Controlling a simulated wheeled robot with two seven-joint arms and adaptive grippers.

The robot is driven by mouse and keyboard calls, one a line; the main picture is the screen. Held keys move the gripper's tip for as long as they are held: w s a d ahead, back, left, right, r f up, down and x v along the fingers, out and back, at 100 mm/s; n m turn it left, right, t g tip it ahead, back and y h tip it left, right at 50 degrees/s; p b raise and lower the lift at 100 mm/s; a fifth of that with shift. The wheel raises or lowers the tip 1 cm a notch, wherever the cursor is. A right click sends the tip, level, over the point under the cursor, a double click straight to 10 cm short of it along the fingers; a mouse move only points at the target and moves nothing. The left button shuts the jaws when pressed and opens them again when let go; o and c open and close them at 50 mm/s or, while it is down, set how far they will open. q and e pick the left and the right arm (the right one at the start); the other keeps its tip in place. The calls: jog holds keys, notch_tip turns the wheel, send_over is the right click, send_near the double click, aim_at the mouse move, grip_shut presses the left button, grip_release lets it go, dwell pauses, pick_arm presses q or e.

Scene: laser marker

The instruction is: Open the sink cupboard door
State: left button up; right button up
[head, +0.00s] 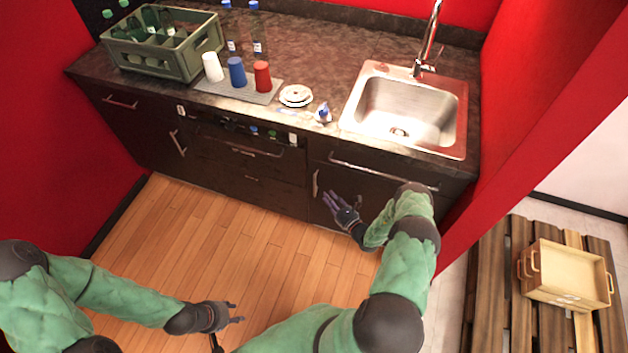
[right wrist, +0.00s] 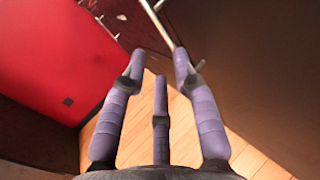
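The sink cupboard door (head: 345,190) is dark and looks shut, below the sink (head: 410,105). Its short upright metal handle (head: 315,184) is at the door's left edge. My right gripper (head: 332,203) is in front of the door, just right of and below the handle in the head view. Its fingers are spread and empty. In the right wrist view, a metal bar (right wrist: 157,20), apparently this handle, lies ahead between the spread fingers (right wrist: 160,70), not visibly touched. My left gripper (head: 236,311) is low over the floor, far from the cupboard, with fingers apart and nothing in them.
A long horizontal bar (head: 375,172) runs above the door. The counter holds a bottle crate (head: 165,60), cups (head: 237,72) and plates (head: 296,96). A red wall (head: 540,130) stands close on the right. The wooden floor (head: 190,235) is clear.

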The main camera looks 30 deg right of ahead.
aim_at(315, 182)
jog(key=w, duration=0.3)
jog(key=w+a+b, duration=0.1)
jog(key=w, duration=0.6)
jog(key=shift+w+a+b, duration=0.15)
jog(key=shift+w+b, duration=0.1)
jog(key=shift+b, duration=0.15)
grip_shut()
